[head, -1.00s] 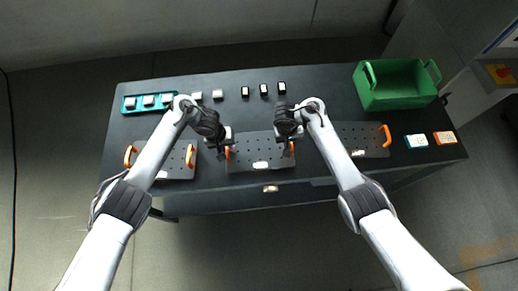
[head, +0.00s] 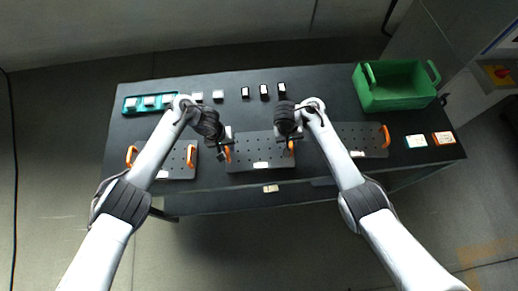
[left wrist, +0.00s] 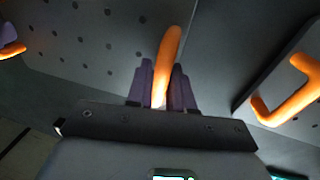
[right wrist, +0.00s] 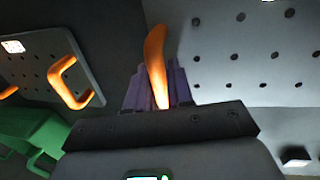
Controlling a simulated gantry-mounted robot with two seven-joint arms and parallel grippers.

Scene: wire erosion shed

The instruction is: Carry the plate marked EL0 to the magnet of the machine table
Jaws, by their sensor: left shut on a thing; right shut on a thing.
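A dark grey perforated plate (head: 260,145) with an orange handle at each end lies flat at the middle front of the table; I cannot tell if it touches the table. Its white label (head: 261,165) is too small to read. My left gripper (head: 226,150) is shut on its left handle, which stands between the purple fingers in the left wrist view (left wrist: 168,55). My right gripper (head: 291,142) is shut on its right handle, seen between the fingers in the right wrist view (right wrist: 155,55). I cannot pick out the magnet.
Similar plates lie to the left (head: 172,165) and right (head: 362,135). A teal tray with pale blocks (head: 127,105) is at back left. Several small blocks line the back. A green crate (head: 392,100) stands at back right, with two cards (head: 416,141) before it.

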